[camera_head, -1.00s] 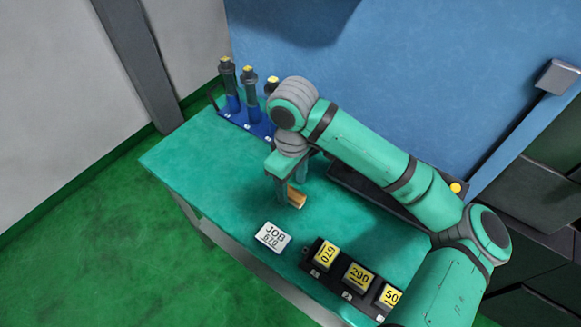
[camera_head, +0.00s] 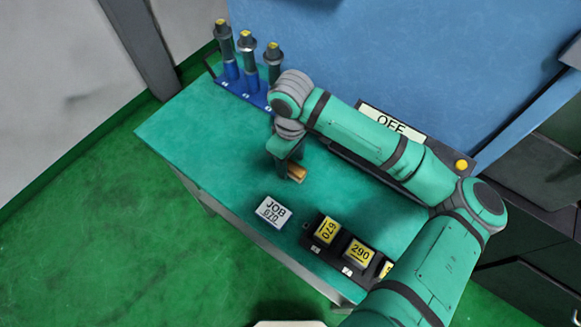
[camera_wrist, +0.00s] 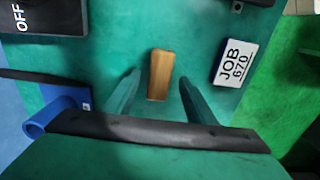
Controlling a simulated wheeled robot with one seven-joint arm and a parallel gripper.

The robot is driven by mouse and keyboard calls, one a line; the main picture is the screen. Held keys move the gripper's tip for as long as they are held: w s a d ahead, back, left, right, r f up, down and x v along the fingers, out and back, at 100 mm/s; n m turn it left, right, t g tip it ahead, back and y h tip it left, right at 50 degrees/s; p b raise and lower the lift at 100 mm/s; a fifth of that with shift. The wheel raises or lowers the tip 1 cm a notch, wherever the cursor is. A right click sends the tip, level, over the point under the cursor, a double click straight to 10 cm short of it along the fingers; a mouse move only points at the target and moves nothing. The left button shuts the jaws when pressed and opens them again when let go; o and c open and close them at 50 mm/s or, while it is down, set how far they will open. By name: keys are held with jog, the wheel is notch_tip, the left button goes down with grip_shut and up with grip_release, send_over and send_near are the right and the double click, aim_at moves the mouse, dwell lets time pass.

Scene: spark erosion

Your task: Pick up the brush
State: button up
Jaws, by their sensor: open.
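The brush shows as a light wooden piece (camera_head: 296,173) on the green table, partly hidden by my gripper in the head view. In the wrist view the brush (camera_wrist: 160,75) lies between my two fingers, with gaps on both sides. Any bristles cannot be made out. My gripper (camera_head: 288,168) points down at the brush and is open and empty. Its fingers (camera_wrist: 160,77) also show in the wrist view, one on each side of the brush. Whether the fingertips reach the table is unclear.
A JOB 670 card (camera_head: 272,212) and a black rack (camera_head: 310,248) of yellow-labelled blocks lie near the front edge. A blue holder (camera_head: 242,95) with several dark cylinders stands at the back left. An OFF sign (camera_head: 392,122) is behind my arm. The table's left part is clear.

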jog(key=shift+s+d+f, duration=0.1)
jog(key=shift+d+f, duration=0.1)
jog(key=shift+f, duration=1)
jog(key=c, duration=1.2)
jog(key=shift+r, duration=0.1)
jog(key=shift+r, duration=0.5)
jog(key=s+a+r, duration=0.2)
jog(key=a+r, duration=0.1)
jog(key=r, duration=0.1)
jog(key=s+a+r, duration=0.3)
jog(key=a+r, duration=0.1)
jog(key=s+a+r, duration=0.3)
jog(key=a+r, duration=0.1)
jog(key=shift+s+a, duration=0.15)
jog(key=shift+a, duration=0.05)
